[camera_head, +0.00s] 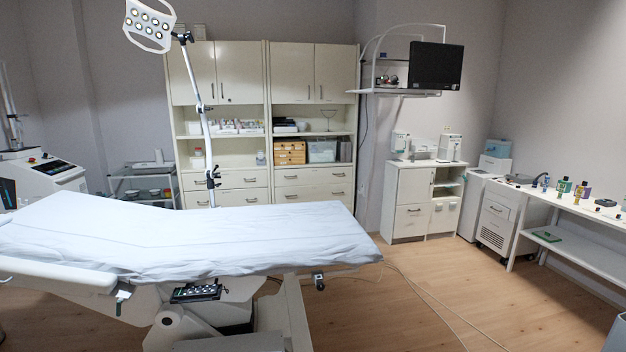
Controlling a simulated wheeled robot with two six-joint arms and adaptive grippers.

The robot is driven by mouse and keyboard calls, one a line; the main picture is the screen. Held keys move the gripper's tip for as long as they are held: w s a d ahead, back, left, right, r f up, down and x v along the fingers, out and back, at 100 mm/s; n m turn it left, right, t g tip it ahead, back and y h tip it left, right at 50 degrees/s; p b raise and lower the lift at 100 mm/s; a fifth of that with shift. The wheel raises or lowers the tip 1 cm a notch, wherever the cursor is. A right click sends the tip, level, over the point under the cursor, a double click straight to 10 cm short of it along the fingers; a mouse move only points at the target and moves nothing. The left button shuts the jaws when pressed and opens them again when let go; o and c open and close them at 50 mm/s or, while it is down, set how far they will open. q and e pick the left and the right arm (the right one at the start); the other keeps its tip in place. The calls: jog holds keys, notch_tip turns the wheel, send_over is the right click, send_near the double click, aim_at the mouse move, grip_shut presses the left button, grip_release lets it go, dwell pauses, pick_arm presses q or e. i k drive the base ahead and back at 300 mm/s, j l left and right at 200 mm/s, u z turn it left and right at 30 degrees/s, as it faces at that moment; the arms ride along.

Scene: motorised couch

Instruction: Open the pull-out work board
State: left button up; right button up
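I cannot single out a pull-out work board; no board stands out from any furniture front. The tall cream cabinet unit (268,110) stands against the back wall, with shut upper doors, open shelves and shut drawers (312,176) with dark handles. A low white cabinet (411,191) stands to its right, with a shut drawer and door. The couch (180,235), covered by a white sheet, fills the left foreground and hides the bottom of the tall unit. Neither of my grippers is in view.
A lamp (150,24) on a thin pole rises behind the couch. A monitor (436,66) hangs above the low cabinet. A long white bench (590,208) with small items lines the right wall. Wood floor (460,285) is open right of the couch, with a thin cable across it.

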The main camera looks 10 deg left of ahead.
aim_at(312, 173)
jog(key=i+l+z, duration=0.35)
jog(key=i, duration=0.7)
jog(key=i+z, duration=0.4)
jog(key=i, duration=0.6)
jog(key=i+u, duration=0.15)
jog(key=i, duration=0.35)
jog(key=i+u, duration=0.15)
jog(key=i, duration=0.4)
jog(key=i+u, duration=0.2)
jog(key=i, duration=0.35)
jog(key=i+l+u, duration=0.15)
jog(key=i, duration=0.35)
jog(key=i+l+u, duration=0.15)
jog(key=i, duration=0.35)
jog(key=i+l+u, duration=0.15)
jog(key=i, duration=0.35)
jog(key=i+l+u, duration=0.15)
jog(key=i+l, duration=0.3)
jog(key=i+u, duration=0.35)
jog(key=i, duration=0.15)
jog(key=i+u, duration=0.35)
jog(key=i+l+u, duration=0.4)
jog(key=i, duration=0.15)
jog(key=i+l+u, duration=1.3)
jog(key=l+u, duration=0.15)
jog(key=l, duration=0.15)
jog(key=i+l+u, duration=0.25)
jog(key=l, duration=0.15)
jog(key=l+u, duration=0.3)
jog(key=l, duration=0.1)
